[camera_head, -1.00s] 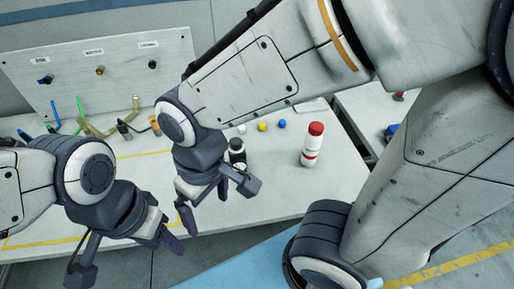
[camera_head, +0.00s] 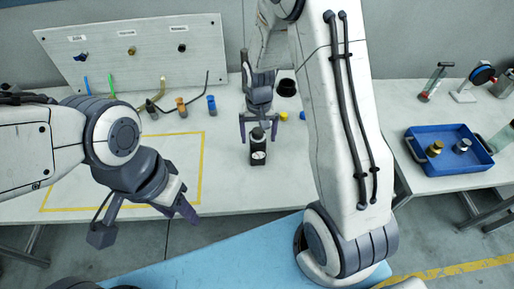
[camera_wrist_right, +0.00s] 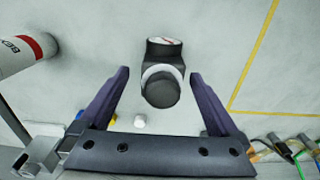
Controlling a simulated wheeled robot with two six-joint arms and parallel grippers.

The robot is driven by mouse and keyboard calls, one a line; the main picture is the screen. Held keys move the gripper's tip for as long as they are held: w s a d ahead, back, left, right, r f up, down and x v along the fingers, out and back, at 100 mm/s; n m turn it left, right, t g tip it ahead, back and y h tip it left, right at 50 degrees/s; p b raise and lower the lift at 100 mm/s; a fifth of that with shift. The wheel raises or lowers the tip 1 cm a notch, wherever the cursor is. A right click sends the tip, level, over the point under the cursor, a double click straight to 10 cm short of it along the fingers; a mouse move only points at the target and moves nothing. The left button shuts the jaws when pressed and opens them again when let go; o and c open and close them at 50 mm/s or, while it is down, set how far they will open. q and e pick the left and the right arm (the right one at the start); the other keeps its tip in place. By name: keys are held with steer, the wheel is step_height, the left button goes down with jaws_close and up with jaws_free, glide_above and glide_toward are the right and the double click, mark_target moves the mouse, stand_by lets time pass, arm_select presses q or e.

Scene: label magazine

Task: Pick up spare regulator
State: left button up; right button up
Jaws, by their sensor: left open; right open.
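A small black regulator (camera_head: 258,156) with a round white dial on its front stands upright on the white table. My right gripper (camera_head: 258,131) is above it, open, pointing down with a finger on each side of its top. In the right wrist view, the regulator (camera_wrist_right: 162,65) with its dark round knob and pale collar lies between the open fingers, with visible gaps on both sides. My left gripper (camera_head: 146,222) is open and empty at the left, over the table's front edge.
A panel (camera_head: 130,52) with labelled fittings stands at the back left, with hoses and small fittings before it. A white bottle with a red band (camera_wrist_right: 25,52) shows near the right gripper. A blue tray (camera_head: 480,165) is on the right table. My right arm hides the middle.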

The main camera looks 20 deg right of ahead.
steer(key=shift+a+f+p, duration=0.15)
steer(key=shift+f+p, duration=0.5)
steer(key=shift+f, duration=2)
jaws_close()
